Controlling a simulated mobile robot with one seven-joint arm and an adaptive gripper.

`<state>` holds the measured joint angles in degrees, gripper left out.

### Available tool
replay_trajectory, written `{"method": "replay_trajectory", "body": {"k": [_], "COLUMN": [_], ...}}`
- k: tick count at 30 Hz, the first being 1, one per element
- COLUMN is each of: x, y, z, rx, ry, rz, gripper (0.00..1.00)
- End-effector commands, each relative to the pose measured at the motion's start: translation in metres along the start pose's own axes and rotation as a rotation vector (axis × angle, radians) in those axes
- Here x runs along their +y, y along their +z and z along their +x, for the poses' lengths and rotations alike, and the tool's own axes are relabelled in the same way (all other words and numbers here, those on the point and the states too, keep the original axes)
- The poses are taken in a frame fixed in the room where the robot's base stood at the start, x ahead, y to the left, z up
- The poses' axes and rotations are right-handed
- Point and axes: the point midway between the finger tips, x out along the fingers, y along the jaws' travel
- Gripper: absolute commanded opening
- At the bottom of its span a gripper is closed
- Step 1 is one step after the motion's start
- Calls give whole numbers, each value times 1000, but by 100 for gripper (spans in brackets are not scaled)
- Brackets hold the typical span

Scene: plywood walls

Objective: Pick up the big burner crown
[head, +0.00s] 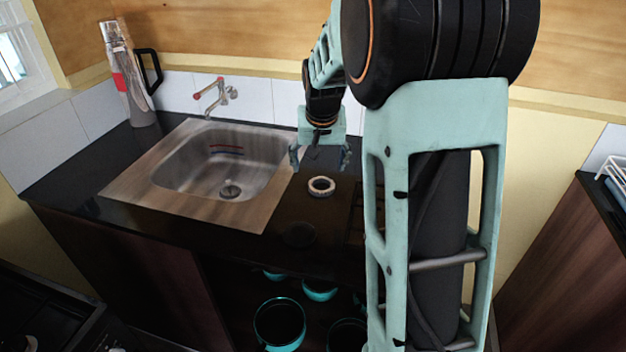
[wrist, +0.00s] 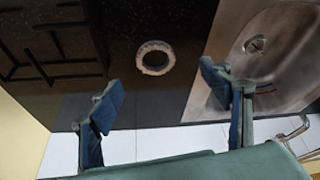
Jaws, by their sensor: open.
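A pale grey, ring-shaped burner crown (head: 321,194) with a notched edge lies flat on the black countertop, just right of the sink. It also shows in the wrist view, where the crown (wrist: 139,58) is ahead of the fingertips, with dark counter through its hole. My gripper (head: 320,158) is open and empty, pointing down above the counter behind the crown. In the wrist view, the two fingers of my gripper (wrist: 160,86) are spread wide, with the crown beyond the gap between them. They appear apart from it.
A steel sink (head: 140,190) with a wall tap (head: 212,96) is left of the crown. A dark round disc (head: 299,235) lies nearer the counter's front edge. Dark grates (wrist: 50,50) lie beside the crown. A tall flask (head: 130,80) stands in the back left corner. Teal pots (head: 279,325) sit below.

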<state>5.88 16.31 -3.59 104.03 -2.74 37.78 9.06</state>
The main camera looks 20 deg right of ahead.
Motion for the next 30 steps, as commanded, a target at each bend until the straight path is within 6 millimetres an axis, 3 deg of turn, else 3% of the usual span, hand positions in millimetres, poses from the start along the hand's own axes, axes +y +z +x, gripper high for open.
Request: {"method": "replay_trajectory", "body": {"k": [10, 19, 30], "x": [6, 8, 12], "y": [-4, -6, -9], "z": [46, 68, 110], "rx": [4, 6, 7], "ry": [5, 5, 3], "rz": [10, 11, 10], "gripper": [71, 71, 71]}}
